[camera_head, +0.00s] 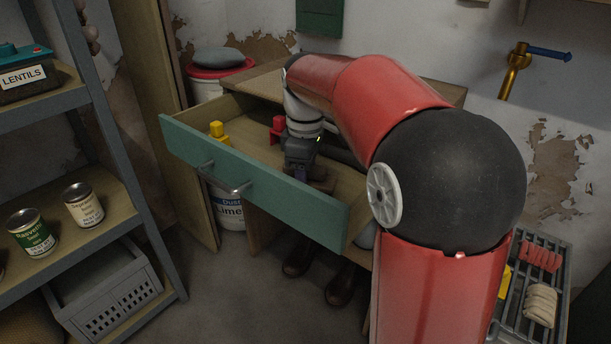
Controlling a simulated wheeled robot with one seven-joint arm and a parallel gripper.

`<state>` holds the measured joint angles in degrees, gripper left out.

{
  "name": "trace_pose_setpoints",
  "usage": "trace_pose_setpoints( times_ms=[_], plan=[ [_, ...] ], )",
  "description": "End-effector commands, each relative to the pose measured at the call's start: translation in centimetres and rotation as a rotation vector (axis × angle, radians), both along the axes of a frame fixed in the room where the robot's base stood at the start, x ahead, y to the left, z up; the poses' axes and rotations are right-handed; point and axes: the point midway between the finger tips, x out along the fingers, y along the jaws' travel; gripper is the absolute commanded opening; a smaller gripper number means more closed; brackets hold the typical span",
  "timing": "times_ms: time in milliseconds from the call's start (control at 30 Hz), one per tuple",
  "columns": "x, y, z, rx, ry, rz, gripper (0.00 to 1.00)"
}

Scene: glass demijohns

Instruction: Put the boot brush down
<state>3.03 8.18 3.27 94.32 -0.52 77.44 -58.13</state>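My gripper (298,172) points down inside an open drawer with a green front (255,185). A small brown thing (322,182) shows right beside and below the gripper, low in the drawer. It may be the boot brush, but it is mostly hidden by the gripper and too small to make out. I cannot tell whether the fingers are around it or whether it touches the drawer floor. The fingertips are dark and not clearly seen.
The drawer also holds a yellow thing (218,131) at left and a red thing (277,128) behind my gripper. A shelf with cans (83,204) stands left. A grey rack (516,321) stands at lower right. Brown boots (341,288) stand below the drawer.

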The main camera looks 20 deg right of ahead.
Motion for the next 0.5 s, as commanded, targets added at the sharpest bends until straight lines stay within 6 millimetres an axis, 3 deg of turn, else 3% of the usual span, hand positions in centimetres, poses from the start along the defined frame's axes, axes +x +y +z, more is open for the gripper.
trace_pose_setpoints(
  times_ms=[200,233,300,367,500],
  plan=[
    [0.00,0.00,-0.38,0.000,0.000,0.000,0.27],
    [0.00,0.00,-0.28,0.000,0.000,0.000,0.49],
    [0.00,0.00,-0.26,0.000,0.000,0.000,0.58],
    [0.00,0.00,-0.26,0.000,0.000,0.000,0.66],
    [0.00,0.00,-0.25,0.001,0.001,0.000,0.67]
  ],
)
